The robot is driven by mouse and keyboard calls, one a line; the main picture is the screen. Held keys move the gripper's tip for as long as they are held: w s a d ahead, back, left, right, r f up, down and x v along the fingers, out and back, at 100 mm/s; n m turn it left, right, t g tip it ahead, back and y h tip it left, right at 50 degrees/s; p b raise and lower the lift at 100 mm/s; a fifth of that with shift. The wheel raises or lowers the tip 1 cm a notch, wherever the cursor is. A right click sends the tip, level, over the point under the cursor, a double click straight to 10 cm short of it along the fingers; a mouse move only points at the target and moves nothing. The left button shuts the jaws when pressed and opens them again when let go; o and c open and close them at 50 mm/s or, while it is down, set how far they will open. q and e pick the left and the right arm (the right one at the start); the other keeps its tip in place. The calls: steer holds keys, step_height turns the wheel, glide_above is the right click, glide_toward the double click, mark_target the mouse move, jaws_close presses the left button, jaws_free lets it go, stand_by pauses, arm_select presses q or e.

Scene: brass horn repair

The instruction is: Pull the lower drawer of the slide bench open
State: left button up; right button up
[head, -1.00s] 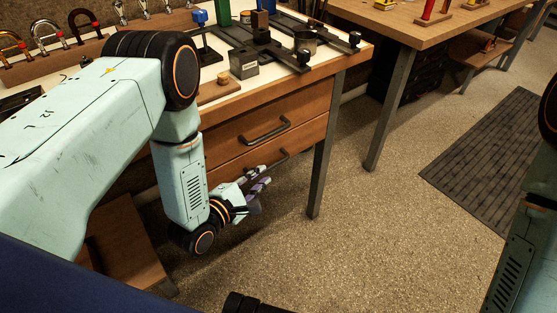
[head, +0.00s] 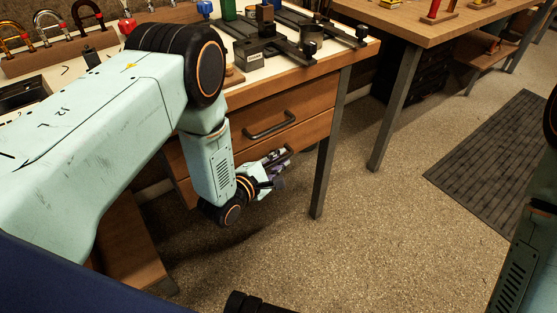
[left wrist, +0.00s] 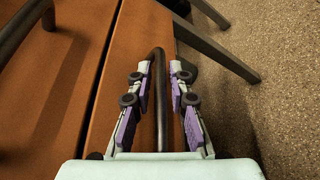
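The slide bench (head: 345,58) stands at the upper middle in the head view, with two wooden drawers. The lower drawer (head: 312,133) looks shut, its front about flush with the upper one; its front also shows in the left wrist view (left wrist: 128,60). Its dark bar handle (left wrist: 160,110) runs between the fingers of my left gripper (left wrist: 160,70). The fingers are apart, one on each side of the bar, with gaps visible. In the head view my left gripper (head: 276,168) is at the lower drawer front and hides most of this handle. My right gripper is out of view.
The upper drawer has its own dark handle (head: 270,126) just above. A metal bench leg (head: 329,145) stands to the right of the drawers. Open floor (head: 340,250) lies in front. A dark mat (head: 495,165) and a second bench (head: 425,30) are farther right.

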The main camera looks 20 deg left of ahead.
arm_select(q)
steer(key=shift+a, duration=0.1)
jaws_close()
steer(key=shift+s, duration=0.1)
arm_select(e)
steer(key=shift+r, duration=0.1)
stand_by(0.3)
